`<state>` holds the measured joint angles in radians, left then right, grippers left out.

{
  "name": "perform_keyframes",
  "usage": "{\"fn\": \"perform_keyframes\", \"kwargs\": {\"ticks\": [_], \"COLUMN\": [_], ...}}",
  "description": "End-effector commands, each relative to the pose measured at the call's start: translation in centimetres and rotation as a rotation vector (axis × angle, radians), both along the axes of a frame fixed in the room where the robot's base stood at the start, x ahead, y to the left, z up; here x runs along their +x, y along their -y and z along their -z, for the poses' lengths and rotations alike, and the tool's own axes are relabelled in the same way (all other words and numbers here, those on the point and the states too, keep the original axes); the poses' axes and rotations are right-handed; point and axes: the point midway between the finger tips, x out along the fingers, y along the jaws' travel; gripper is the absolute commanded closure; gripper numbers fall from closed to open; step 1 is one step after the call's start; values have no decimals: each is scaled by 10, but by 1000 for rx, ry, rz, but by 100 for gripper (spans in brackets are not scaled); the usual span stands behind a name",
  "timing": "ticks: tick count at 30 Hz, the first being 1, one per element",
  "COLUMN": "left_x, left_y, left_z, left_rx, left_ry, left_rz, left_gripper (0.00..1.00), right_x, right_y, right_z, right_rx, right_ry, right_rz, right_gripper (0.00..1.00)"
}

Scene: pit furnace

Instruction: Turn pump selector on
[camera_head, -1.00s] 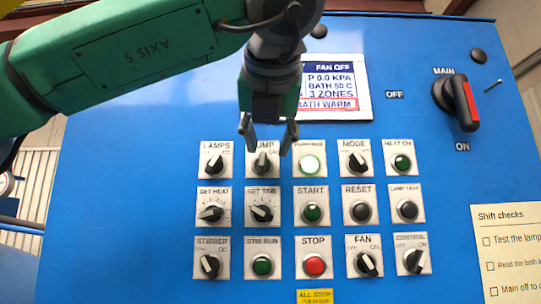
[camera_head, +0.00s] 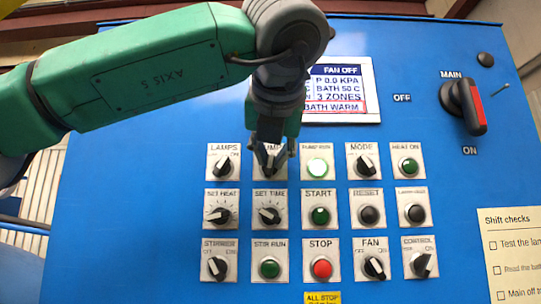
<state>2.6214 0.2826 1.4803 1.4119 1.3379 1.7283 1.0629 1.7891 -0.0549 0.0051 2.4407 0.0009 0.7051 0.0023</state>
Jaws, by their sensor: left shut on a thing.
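The pump selector (camera_head: 269,160) is a black knob on a pale square plate in the top row of the blue panel, between the lamps selector and the lit button. My left gripper (camera_head: 270,168) reaches down over it from above, with its fingers shut on the knob. The gripper hides part of the label and most of the knob, so I cannot tell which way the knob points. My right gripper is not in view.
The lamps selector (camera_head: 223,162) and the lit pale-green button (camera_head: 317,166) stand close on either side. Below are more knobs and the red stop button (camera_head: 321,267). A display (camera_head: 345,92) is partly behind my arm. The main switch (camera_head: 463,106) is at upper right.

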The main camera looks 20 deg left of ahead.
Motion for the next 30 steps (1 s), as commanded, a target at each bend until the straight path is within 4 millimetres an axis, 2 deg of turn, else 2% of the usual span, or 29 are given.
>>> {"fn": "perform_keyframes", "kwargs": {"ticks": [3, 7, 17, 18, 19, 30], "left_x": [2, 3, 3, 4, 4, -1], "left_y": [1, 3, 3, 3, 3, 4], "left_z": [1, 3, 7, 7, 7, 2], "left_rx": [155, 292, 331, 331, 330, 328], "left_ry": [-53, -93, -107, -108, -107, -99], "left_rz": [-12, -8, -6, -6, -6, -7], "left_gripper": [100, 100, 100, 78, 69, 69], "right_x": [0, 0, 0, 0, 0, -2], "right_y": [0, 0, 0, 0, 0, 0], "right_z": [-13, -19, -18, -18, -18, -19], "right_rx": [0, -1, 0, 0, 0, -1], "right_ry": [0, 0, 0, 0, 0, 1], "right_rz": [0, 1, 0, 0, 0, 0], "right_gripper": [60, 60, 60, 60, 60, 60]}}
